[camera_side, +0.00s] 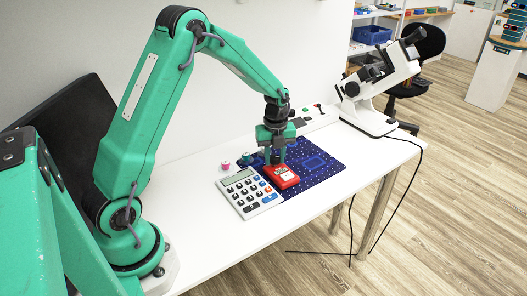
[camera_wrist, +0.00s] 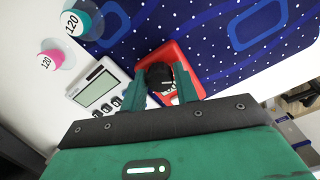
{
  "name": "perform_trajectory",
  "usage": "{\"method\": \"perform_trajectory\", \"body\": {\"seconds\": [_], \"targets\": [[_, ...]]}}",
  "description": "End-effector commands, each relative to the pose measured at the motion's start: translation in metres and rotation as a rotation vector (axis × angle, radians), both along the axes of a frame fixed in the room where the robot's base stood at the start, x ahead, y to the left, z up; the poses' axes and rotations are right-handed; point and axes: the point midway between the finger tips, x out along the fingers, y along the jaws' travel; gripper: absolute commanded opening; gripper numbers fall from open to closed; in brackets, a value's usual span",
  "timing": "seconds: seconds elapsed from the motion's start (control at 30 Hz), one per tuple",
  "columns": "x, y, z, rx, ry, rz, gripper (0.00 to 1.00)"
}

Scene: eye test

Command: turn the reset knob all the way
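The red box (camera_side: 282,177) lies on the blue patterned mat, just right of the calculator. In the wrist view the red box (camera_wrist: 182,62) carries a round black knob (camera_wrist: 158,75), which I take to be the reset knob. My gripper (camera_side: 277,160) points down over the far end of the box. In the wrist view the two green fingers of my gripper (camera_wrist: 160,80) stand on either side of the knob, with no clear gap at their tips. The fingers cover part of the box. The knob is hidden by my gripper in the side view.
The calculator (camera_side: 250,193) sits close left of the box. Two small pots, one pink (camera_side: 226,166) and one teal (camera_wrist: 78,24), stand behind it. The blue mat (camera_side: 322,170) is clear to the right. A white microscope (camera_side: 372,95) stands at the table's right end.

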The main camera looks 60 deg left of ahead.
Motion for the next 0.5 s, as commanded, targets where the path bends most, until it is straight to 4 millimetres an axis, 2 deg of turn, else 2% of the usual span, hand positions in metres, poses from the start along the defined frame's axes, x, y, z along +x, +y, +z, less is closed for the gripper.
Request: {"method": "perform_trajectory", "body": {"seconds": [0.03, 0.07, 0.1, 0.5], "targets": [[-0.0004, 0.0, -0.0008, -0.001, 0.001, 0.0, 0.4], [-0.0004, 0.0, -0.0007, -0.001, 0.001, 0.0, 0.46], [-0.0004, 0.0, -0.0005, -0.001, 0.001, 0.001, 0.47], [-0.0001, -0.0001, 0.0003, 0.0, 0.001, 0.001, 0.47]]}}
